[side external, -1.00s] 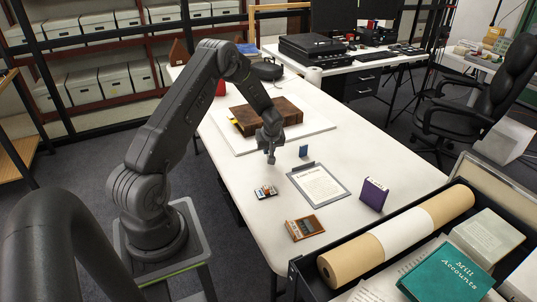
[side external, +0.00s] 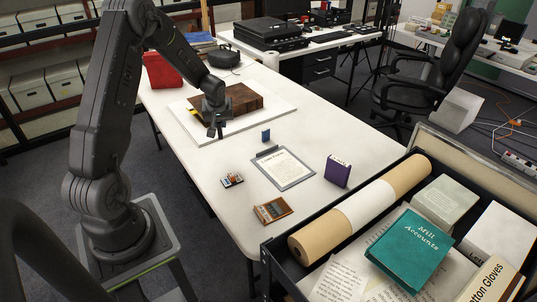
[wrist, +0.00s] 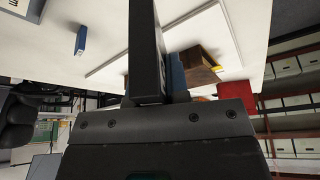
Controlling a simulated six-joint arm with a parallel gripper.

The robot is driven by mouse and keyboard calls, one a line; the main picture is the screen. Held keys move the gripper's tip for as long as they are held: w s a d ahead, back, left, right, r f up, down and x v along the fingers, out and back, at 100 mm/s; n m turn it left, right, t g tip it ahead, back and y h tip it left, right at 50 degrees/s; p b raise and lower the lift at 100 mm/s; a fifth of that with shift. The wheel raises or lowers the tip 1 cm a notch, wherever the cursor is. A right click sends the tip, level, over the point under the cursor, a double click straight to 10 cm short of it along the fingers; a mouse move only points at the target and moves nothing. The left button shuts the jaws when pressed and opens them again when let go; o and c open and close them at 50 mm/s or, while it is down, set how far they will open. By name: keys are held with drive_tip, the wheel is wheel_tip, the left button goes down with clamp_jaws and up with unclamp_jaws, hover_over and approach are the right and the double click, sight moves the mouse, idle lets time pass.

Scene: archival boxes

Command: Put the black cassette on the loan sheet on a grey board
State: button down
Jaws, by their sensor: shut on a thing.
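The loan sheet (side external: 284,168) lies on the grey board (side external: 284,188), flat on the white table, with no cassette on it. In the wrist view my gripper (wrist: 160,88) is shut on a thin black slab that looks like the black cassette (wrist: 146,45), seen edge-on. Its label and faces are hidden. In the side view the held thing is too small and dark to make out clearly.

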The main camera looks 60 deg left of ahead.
drive_tip(key=w+d+m+t, duration=0.1)
drive_tip(key=w+d+m, duration=0.2)
drive_tip(key=w+d, duration=0.4)
hover_over(283, 162)
drive_tip(key=s+d, duration=0.1)
drive_tip(key=shift+h, duration=0.3)
wheel_tip(283, 162, down, 7)
drive_tip(key=shift+s+r, duration=0.15)
drive_tip(key=shift+d+f, duration=0.1)
drive_tip(key=shift+f, duration=2)
drive_tip(key=shift+f, duration=0.1)
drive_tip(key=c, duration=1.1)
unclamp_jaws()
